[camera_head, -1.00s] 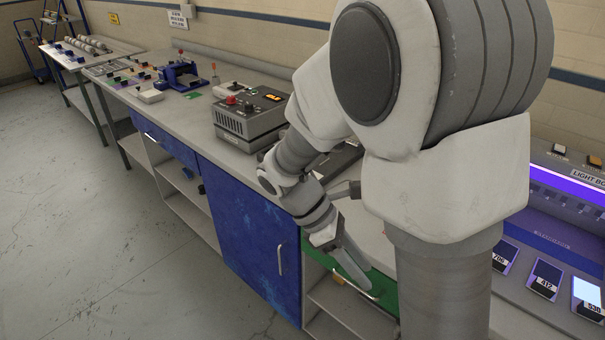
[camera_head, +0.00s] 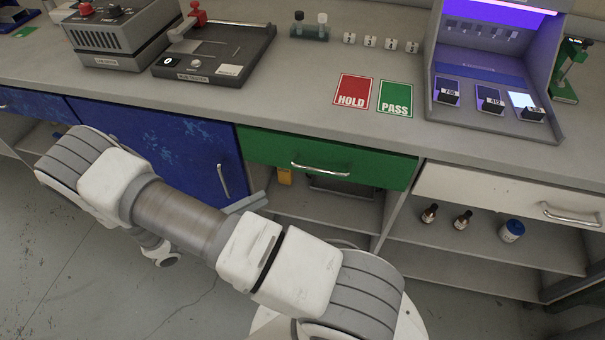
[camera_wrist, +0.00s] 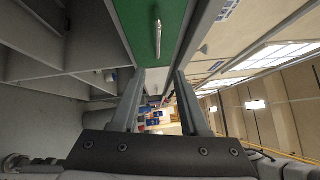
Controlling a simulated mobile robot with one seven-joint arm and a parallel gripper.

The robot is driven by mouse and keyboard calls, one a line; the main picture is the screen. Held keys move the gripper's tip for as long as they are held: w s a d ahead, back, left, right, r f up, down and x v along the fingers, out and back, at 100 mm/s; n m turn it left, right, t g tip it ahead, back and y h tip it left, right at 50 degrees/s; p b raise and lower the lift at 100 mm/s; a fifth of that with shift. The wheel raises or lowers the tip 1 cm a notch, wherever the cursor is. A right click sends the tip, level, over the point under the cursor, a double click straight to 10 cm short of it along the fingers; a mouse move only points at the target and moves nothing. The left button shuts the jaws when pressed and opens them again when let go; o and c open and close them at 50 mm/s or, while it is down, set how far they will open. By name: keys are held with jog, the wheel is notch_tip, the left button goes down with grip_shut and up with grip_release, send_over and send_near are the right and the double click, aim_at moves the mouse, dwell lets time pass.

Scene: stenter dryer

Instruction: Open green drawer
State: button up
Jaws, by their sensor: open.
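The green drawer (camera_head: 375,168) sits under the counter in the middle of the head view, with its front in line with its neighbours, so it looks closed. Its silver bar handle (camera_head: 320,170) runs level across the front. In the wrist view, the green drawer front (camera_wrist: 140,22) and the handle (camera_wrist: 157,38) show at the top, ahead of my gripper (camera_wrist: 160,73). My gripper is open and empty, its fingers apart from the handle. In the head view, my arm mostly hides it; a grey finger-like part shows left of the drawer, below its level.
A blue cabinet door (camera_head: 175,145) is left of the drawer, and a white drawer (camera_head: 500,192) is right of it. An open shelf (camera_head: 330,205) lies below. HOLD (camera_head: 353,91) and PASS (camera_head: 395,98) cards and a light box (camera_head: 490,60) are on the counter above.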

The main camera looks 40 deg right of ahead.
jog(key=b, duration=0.1)
send_near(317, 168)
jog(key=shift+n, duration=0.3)
jog(key=d, duration=0.6)
jog(key=s+d, duration=0.1)
jog(key=d, duration=0.3)
jog(key=shift+r, duration=0.2)
jog(key=shift+c, duration=0.3)
grip_shut()
dwell(0.5)
